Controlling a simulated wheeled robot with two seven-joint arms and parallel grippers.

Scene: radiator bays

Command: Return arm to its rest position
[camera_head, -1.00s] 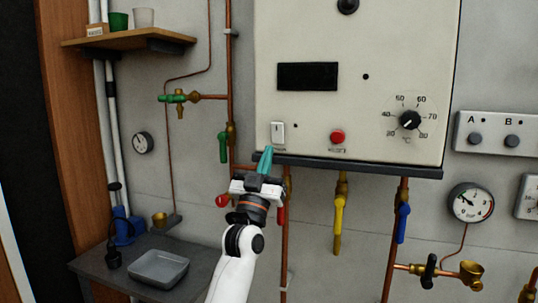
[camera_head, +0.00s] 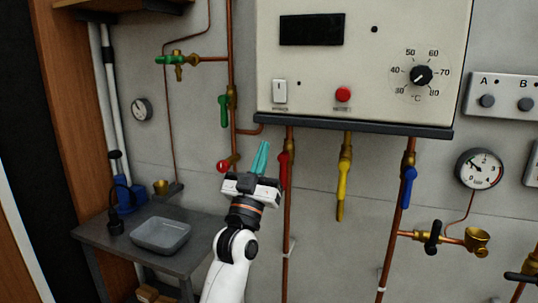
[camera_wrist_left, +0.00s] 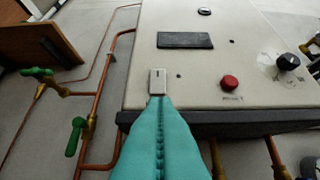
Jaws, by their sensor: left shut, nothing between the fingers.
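My left arm comes in from below in the head view. Its gripper (camera_head: 261,158) has teal fingers that are shut with nothing between them. The fingertips point up, below the lower edge of the white boiler panel (camera_head: 370,80) and apart from it. In the left wrist view the shut fingers (camera_wrist_left: 158,100) fill the lower middle, with the white rocker switch (camera_wrist_left: 158,80) just beyond their tips in the picture. The switch also shows in the head view (camera_head: 280,91), above the gripper. My right gripper is in neither view.
A red-handled valve (camera_head: 283,170) is close right of the gripper. Yellow (camera_head: 341,190) and blue (camera_head: 408,187) valve handles hang further right. A green valve handle (camera_head: 223,110) is up left. A grey tray (camera_head: 160,235) sits on a dark table (camera_head: 100,238) at lower left.

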